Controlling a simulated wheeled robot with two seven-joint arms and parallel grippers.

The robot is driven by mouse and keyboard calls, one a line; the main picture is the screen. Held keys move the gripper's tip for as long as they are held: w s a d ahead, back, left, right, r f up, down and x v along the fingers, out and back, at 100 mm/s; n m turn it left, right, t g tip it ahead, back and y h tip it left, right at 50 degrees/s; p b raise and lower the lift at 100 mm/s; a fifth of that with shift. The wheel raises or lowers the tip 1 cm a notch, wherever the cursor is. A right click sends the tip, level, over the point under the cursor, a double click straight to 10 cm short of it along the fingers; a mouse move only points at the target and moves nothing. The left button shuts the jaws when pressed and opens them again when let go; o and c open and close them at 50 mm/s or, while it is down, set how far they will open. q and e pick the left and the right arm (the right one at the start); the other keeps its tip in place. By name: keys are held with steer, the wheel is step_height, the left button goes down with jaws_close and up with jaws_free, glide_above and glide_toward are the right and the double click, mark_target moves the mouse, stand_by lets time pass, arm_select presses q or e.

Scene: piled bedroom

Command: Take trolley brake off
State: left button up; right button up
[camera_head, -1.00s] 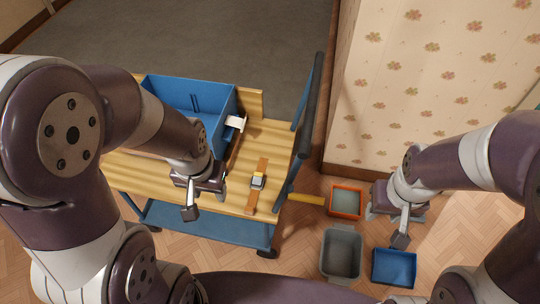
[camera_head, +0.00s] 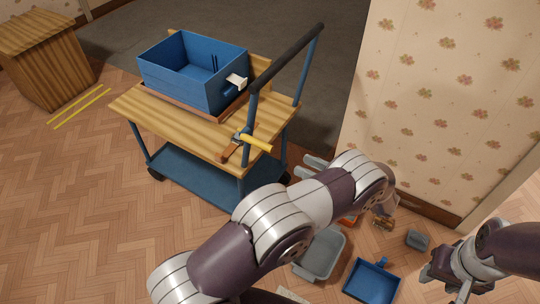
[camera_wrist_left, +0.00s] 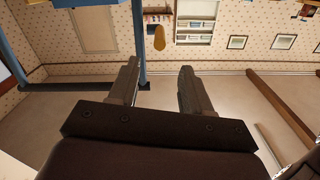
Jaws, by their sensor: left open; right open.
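The trolley has a wooden top (camera_head: 185,122), blue posts and a dark push handle (camera_head: 290,55). A yellow lever (camera_head: 258,143) sticks out to the right from the near handle post; I take it to be the brake. My left gripper (camera_head: 314,167) is open and empty, right of the lever and apart from it, fingers pointing toward the trolley. My right gripper (camera_head: 446,290) is open at the lower right, away from the trolley.
A blue crate (camera_head: 180,82) stands on the trolley top, beside a brown strap-like item (camera_head: 230,152). Grey (camera_head: 320,254) and blue (camera_head: 370,283) bins lie on the floor at the lower right. A papered wall (camera_head: 440,90) stands at right. Floor at left is open.

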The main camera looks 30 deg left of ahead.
mark_target(271, 149)
arm_select(q)
steer(key=a, duration=0.4)
steer(key=a+p, duration=0.1)
steer(key=a, duration=0.3)
steer(key=w+a, duration=0.1)
steer(key=a, duration=0.3)
steer(key=shift+r+p, duration=0.15)
steer(key=shift+p, duration=0.15)
steer(key=shift+d, duration=0.1)
jaws_close()
